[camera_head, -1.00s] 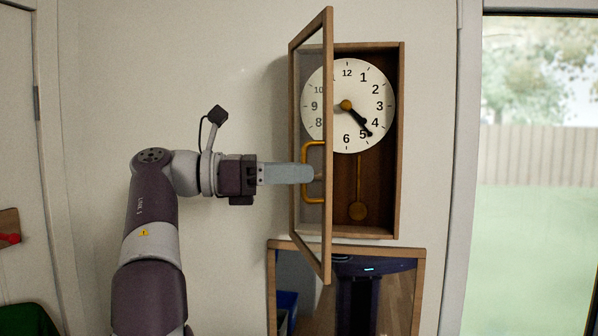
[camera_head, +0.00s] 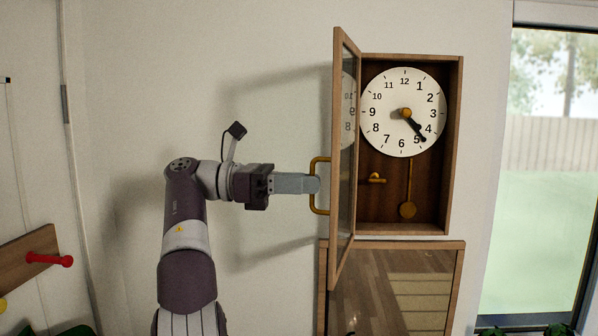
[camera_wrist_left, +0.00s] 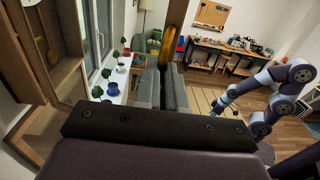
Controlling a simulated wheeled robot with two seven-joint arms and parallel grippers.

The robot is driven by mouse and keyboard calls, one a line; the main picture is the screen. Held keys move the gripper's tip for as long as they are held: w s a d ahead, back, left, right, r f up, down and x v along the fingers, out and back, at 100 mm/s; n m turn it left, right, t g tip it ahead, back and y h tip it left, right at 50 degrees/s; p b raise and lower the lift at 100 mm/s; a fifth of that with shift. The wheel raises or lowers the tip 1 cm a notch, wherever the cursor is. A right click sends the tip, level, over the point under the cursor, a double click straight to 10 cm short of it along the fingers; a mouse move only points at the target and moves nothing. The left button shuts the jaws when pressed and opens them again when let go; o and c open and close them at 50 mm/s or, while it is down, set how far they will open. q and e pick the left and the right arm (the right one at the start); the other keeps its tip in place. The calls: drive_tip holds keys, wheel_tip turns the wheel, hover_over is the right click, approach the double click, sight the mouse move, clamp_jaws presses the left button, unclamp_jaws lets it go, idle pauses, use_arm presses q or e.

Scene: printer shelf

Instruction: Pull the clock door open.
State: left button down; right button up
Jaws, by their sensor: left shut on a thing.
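The wall clock (camera_head: 455,150) is a wooden case with a white dial (camera_head: 403,112) and a brass pendulum (camera_head: 408,210). Its wood-framed glass door (camera_head: 341,250) is hinged on the left and stands open, jutting out from the case. The dial is fully uncovered and reflects in the glass. A brass handle (camera_head: 316,210) is on the door's outer face. My left gripper (camera_head: 314,184) comes from the left and is shut on the handle; its fingertips partly hide the bar. The left wrist view shows the fingers (camera_wrist_left: 160,88) closed together against the handle.
A wood-framed mirror (camera_head: 395,243) is on the wall below the clock. A red peg (camera_head: 63,261) on a wooden board is at the left. A window (camera_head: 545,170) is at the right. Wall left of the door is clear.

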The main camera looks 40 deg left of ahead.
use_arm(q)
drive_tip(key=shift+w+a+r, duration=0.1)
drive_tip(key=shift+a+r, duration=0.05)
drive_tip(key=shift+a, duration=0.15)
drive_tip(key=shift+d, duration=0.2)
drive_tip(key=c, duration=1.5)
unclamp_jaws()
drive_tip(key=shift+o, duration=1.3)
drive_tip(key=shift+w, duration=0.4)
drive_tip(key=shift+w+a+f, duration=0.1)
drive_tip(key=shift+w+f, duration=0.05)
drive_tip(key=shift+f, duration=0.15)
